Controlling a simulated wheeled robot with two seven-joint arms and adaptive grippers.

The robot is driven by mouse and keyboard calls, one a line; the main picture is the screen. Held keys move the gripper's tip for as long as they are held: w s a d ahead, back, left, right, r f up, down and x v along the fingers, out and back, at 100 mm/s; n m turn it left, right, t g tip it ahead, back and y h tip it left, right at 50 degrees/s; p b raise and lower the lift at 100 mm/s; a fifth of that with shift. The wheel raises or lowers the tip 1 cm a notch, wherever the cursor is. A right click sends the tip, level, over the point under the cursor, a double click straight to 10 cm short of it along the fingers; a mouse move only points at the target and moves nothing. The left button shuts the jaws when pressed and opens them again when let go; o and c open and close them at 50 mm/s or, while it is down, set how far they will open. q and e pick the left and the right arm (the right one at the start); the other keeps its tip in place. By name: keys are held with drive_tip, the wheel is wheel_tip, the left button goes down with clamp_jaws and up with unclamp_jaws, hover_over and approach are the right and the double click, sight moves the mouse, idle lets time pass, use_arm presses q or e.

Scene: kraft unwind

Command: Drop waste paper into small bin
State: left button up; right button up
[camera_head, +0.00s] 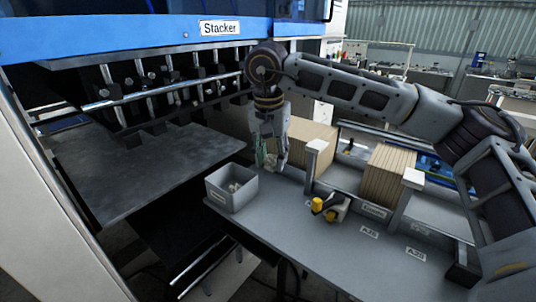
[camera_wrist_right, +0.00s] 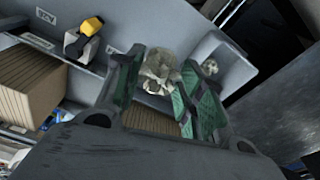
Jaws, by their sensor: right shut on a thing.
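My right gripper (camera_head: 268,160) points down just behind and to the right of the small grey bin (camera_head: 233,192) in the head view. In the right wrist view its green-padded fingers (camera_wrist_right: 163,88) are closed around a crumpled, pale waste paper ball (camera_wrist_right: 158,72). The ball shows only as a small pale patch by the fingertips in the head view. The bin stands on the grey table's left end, and some crumpled paper (camera_wrist_right: 209,67) lies inside it. In the wrist view the bin (camera_wrist_right: 237,66) is beyond the fingers. My left gripper is not in view.
A yellow and black tool (camera_head: 330,207) lies on the table (camera_head: 290,225) to the right of the bin. Stacks of brown cardboard (camera_head: 388,176) stand in slots between upright posts. The blue Stacker machine (camera_head: 130,35) and its dark plate (camera_head: 140,165) are at the left.

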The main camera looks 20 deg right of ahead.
drive_tip(key=shift+s+d+m, duration=0.15)
drive_tip(key=shift+d+m, duration=0.05)
drive_tip(key=shift+m, duration=1)
drive_tip(key=shift+m, duration=0.4)
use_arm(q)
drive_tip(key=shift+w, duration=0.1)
use_arm(e)
drive_tip(key=shift+r, duration=0.1)
